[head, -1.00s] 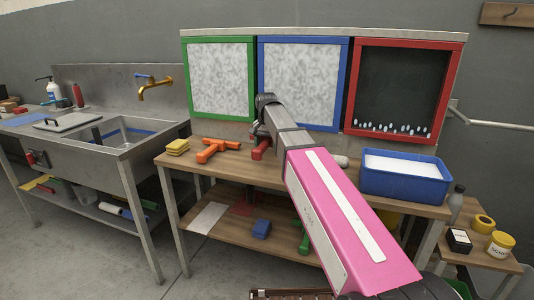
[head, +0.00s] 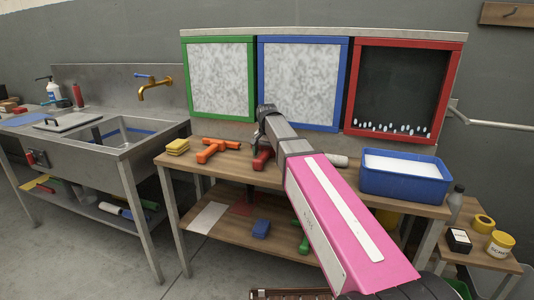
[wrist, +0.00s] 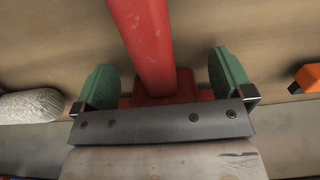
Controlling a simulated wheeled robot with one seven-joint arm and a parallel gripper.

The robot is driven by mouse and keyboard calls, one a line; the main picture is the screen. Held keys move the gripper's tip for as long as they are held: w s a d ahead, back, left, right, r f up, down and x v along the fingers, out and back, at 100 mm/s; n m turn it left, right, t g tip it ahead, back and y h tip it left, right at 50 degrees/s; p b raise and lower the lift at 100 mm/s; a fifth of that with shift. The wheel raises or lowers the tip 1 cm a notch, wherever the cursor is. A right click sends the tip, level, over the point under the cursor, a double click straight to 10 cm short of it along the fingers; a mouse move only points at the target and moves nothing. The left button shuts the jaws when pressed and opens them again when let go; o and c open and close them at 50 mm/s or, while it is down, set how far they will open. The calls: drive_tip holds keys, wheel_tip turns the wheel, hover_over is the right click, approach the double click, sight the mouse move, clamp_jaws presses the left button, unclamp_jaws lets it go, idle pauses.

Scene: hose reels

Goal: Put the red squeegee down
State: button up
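The red squeegee (wrist: 144,45) fills the middle of the wrist view. Its handle runs up out of that view, and a wider red block (wrist: 165,92) sits at its lower end. In the head view, the squeegee (head: 262,158) shows as a short red piece beside my forearm, low over the wooden table (head: 225,173). The dark plate of my gripper hides part of it, and contact with the tabletop is unclear.
An orange squeegee (head: 217,149) and yellow sponges (head: 178,146) are left on the tabletop. A white roll (head: 338,160) and a blue tub (head: 404,180) are right. Framed panels (head: 304,82) stand behind. Bare wood lies between the orange squeegee and my arm.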

sight(267, 150)
wheel_tip(267, 150, up, 12)
drive_tip(key=shift+r, duration=0.15)
idle(0.7)
